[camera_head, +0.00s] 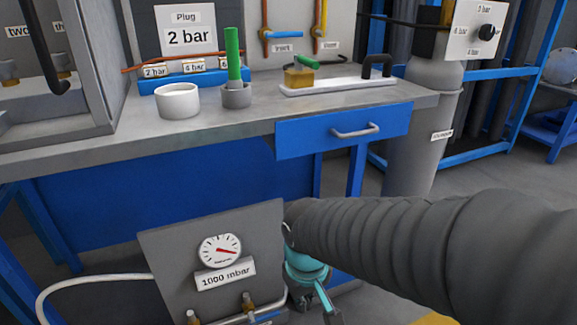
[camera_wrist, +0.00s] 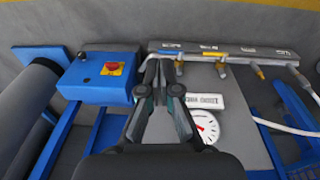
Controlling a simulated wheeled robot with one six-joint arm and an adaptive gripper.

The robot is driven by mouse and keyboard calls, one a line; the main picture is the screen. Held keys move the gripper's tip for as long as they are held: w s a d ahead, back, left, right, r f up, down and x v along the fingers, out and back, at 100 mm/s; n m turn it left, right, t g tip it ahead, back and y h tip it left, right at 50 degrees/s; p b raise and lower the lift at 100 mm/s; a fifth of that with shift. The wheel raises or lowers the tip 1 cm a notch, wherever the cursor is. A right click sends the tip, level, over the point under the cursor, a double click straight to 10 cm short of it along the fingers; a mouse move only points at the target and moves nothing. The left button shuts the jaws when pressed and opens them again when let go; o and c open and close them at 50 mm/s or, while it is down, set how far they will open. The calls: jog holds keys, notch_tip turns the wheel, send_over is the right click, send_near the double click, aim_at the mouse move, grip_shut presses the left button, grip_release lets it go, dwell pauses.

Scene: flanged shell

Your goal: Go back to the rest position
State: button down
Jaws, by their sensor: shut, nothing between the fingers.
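My gripper (camera_wrist: 160,66) shows in the wrist view with its two dark fingers together and nothing between them. It points at the grey gauge panel, over the end with the valve row, apart from the blue box on the left. In the head view my grey sleeved arm reaches in from the right, low in front of the workbench.
The gauge panel (camera_head: 157,254) has a dial (camera_head: 221,250) and a white hose (camera_head: 75,281). A blue box (camera_wrist: 100,78) with a red switch (camera_wrist: 113,68) is near my gripper. The workbench (camera_head: 60,150) carries a white cup (camera_head: 178,102). Its blue drawer (camera_head: 300,138) is in front.

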jog(key=s+d+r+m+t+p, duration=0.1)
jog(key=s+d+r+m+t, duration=0.1)
jog(key=d+r, duration=0.4)
jog(key=s+d+r+m+t+p, duration=0.2)
jog(key=s+d+r+m, duration=0.1)
jog(key=d+r, duration=0.3)
jog(key=shift+s+d+r, duration=0.3)
jog(key=shift+d+r, duration=0.05)
jog(key=shift+r, duration=0.4)
